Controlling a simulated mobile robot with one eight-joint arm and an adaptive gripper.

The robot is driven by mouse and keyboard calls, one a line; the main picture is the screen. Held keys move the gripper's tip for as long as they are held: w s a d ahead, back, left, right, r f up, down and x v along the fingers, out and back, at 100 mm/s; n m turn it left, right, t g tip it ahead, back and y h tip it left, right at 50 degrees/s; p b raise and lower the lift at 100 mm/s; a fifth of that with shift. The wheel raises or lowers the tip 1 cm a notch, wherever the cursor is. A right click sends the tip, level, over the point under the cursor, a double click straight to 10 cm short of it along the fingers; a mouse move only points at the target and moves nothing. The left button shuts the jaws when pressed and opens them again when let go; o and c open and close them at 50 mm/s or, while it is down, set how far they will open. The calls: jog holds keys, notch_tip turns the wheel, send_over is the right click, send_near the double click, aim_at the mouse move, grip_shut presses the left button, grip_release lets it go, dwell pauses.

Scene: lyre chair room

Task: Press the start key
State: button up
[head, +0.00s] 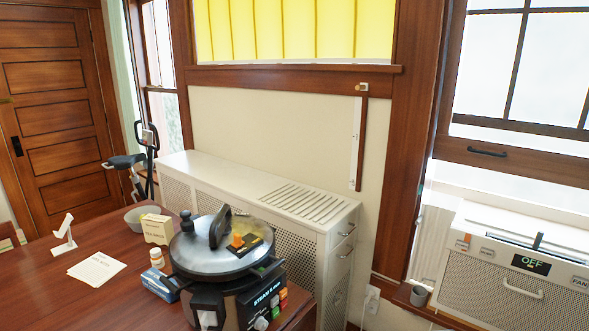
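A round cooker (221,250) with a dark body and a glossy lid stands at the front right of the wooden table. Its lid has a black handle (220,228) and an orange piece (237,240) on top. On its front is a lit display (266,296) that seems to read "STEAM" and a time. A pale knob (261,323) sits below. Key labels are too small to read, so I cannot tell which is start. My gripper is not in view.
A white cabinet (300,205) stands behind. A window unit (520,285) at right reads "OFF".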

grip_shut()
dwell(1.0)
